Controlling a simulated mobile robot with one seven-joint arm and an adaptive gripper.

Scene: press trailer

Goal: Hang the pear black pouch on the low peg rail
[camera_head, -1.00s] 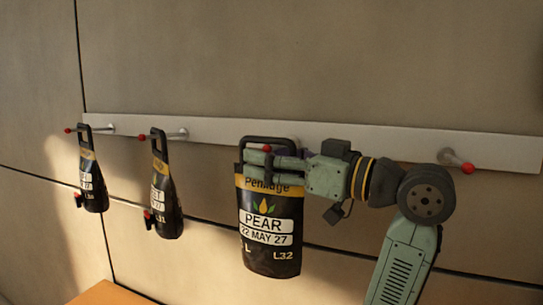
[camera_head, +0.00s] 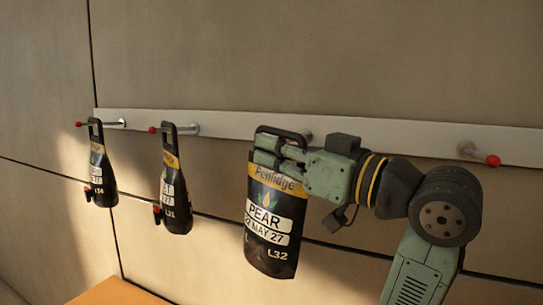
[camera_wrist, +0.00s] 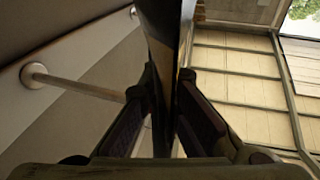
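The pear black pouch (camera_head: 272,215) hangs from my gripper (camera_head: 270,152), tilted, with its PEAR label facing the camera. Its black loop handle (camera_head: 283,131) rises above the fingers. My gripper is shut on the pouch's upper part; in the wrist view the pouch (camera_wrist: 162,25) stands edge-on between the fingers (camera_wrist: 162,100). The low peg rail (camera_head: 400,130) runs along the wall behind. A bare-looking peg (camera_wrist: 80,88) reaches toward the left finger in the wrist view. Its red tip is hidden, and I cannot tell whether it passes through the handle.
Two other black pouches hang on pegs at the left, a far one (camera_head: 101,175) and a nearer one (camera_head: 175,195). A free peg with a red tip (camera_head: 492,160) stands at the right, behind my arm. An orange surface (camera_head: 115,292) lies at lower left.

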